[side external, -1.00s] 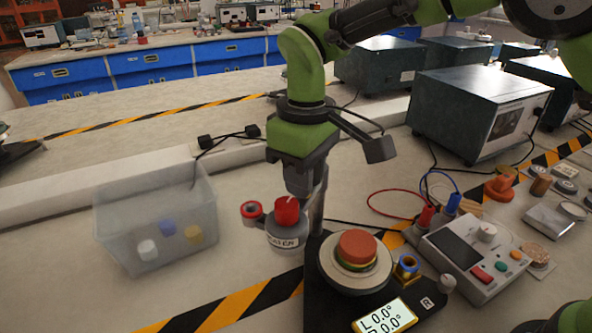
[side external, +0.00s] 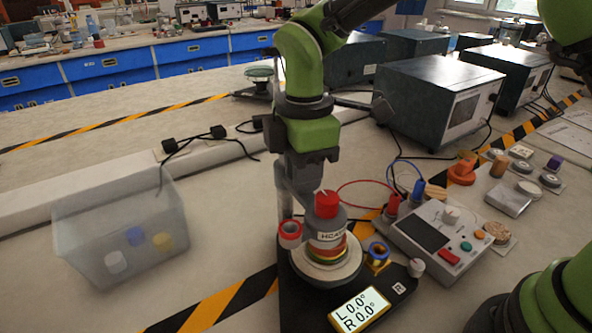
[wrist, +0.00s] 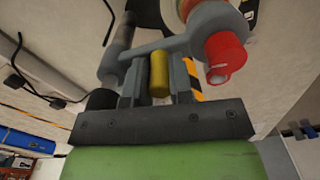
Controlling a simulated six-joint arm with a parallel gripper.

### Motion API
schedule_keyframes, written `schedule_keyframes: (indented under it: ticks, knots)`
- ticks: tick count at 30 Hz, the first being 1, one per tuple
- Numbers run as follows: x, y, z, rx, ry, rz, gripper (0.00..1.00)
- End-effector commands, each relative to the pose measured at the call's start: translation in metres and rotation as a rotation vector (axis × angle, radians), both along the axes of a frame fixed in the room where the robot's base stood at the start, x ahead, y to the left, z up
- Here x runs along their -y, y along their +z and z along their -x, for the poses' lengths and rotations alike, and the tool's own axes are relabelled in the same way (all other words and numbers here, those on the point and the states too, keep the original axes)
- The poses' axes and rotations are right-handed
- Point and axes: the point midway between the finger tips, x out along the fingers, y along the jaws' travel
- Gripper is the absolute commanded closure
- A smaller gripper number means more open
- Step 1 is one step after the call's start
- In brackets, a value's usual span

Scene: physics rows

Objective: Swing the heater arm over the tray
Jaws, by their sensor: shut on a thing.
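The heater (side external: 328,233) is a grey labelled cylinder with a red knob (side external: 326,203) on top, and a red-rimmed ring (side external: 290,231) beside it. In the side view it stands over the round white tray (side external: 300,272), hiding most of the stack on it; a sliver of red and yellow shows below. I cannot tell the exact gap. My gripper (side external: 298,190) is behind the heater. In the wrist view, my gripper (wrist: 158,85) is shut on a yellow upright handle (wrist: 159,73) of the grey heater arm (wrist: 185,40). The red knob also shows there (wrist: 224,53).
A display (side external: 360,308) on the black base reads L 0.0°, R 0.0°. A blue-and-brass ring (side external: 377,253) stands right of the tray, near a control box (side external: 445,240) with cables. A clear bin (side external: 120,235) is at left. Free bench lies between bin and base.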

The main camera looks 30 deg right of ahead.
Motion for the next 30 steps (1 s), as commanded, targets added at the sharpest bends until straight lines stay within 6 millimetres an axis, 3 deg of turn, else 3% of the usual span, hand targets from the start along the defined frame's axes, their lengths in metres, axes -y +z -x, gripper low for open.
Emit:
schedule_keyframes:
  ticks: [21, 22, 24, 25, 30]
  knots:
    - [0.0046, 0.0007, -0.0001, 0.001, 0.075, -0.001, 1.0]
    - [0.0046, 0.0007, -0.0001, 0.001, 0.074, 0.0, 0.75]
    - [0.0045, 0.0007, -0.0001, 0.001, 0.074, 0.0, 0.59]
    - [0.0045, 0.0006, -0.0001, 0.001, 0.074, 0.0, 0.54]
    - [0.0044, 0.0004, 0.0, 0.001, 0.074, 0.0, 0.54]
